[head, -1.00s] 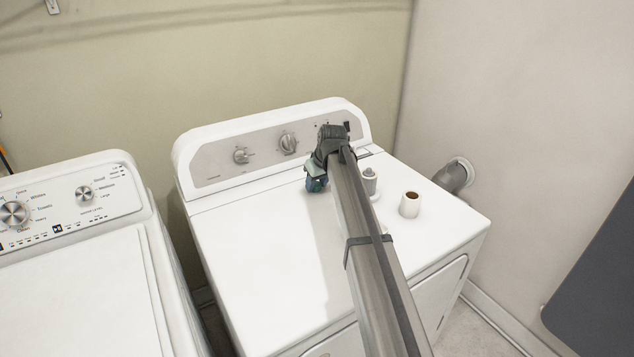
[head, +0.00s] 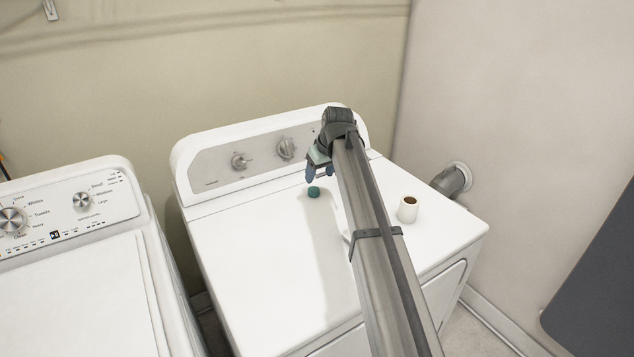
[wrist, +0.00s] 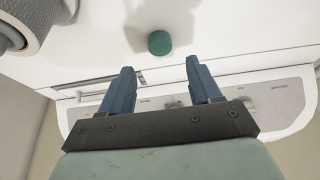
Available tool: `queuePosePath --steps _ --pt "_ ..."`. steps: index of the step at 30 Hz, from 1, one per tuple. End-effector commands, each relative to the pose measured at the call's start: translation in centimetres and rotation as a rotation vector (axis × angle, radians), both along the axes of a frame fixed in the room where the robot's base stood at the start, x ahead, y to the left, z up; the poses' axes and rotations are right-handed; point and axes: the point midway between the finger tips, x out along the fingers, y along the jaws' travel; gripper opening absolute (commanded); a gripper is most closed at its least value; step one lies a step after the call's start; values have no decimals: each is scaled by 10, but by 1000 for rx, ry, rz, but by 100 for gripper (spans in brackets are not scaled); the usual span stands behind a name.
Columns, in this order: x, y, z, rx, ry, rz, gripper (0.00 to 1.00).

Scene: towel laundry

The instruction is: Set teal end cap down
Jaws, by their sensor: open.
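The teal end cap (head: 314,191) is a small round piece resting on the white top of the dryer, near its control panel. My gripper (head: 318,177) is just above and behind it, apart from it. In the wrist view the blue fingers of my gripper (wrist: 160,75) are spread apart with nothing between them. The teal end cap (wrist: 160,43) shows there beyond the fingertips, on the white surface.
The dryer top (head: 265,235) has free room left of the cap. A small white cup-like piece with a brown top (head: 408,210) stands to the right. A grey cylindrical thing (wrist: 18,28) shows at the wrist view's upper left. A washer (head: 80,290) stands at left.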

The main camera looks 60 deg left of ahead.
Motion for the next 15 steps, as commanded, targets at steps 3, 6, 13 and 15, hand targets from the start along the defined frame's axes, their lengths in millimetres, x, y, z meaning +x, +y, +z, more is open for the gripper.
queuePosePath --steps 3,6,13,15 --pt "0 -8 18 0 0 0 63" --pt "0 -12 29 1 0 0 63" --pt "0 -17 41 -1 1 0 63" --pt "0 -17 41 -1 1 0 63"
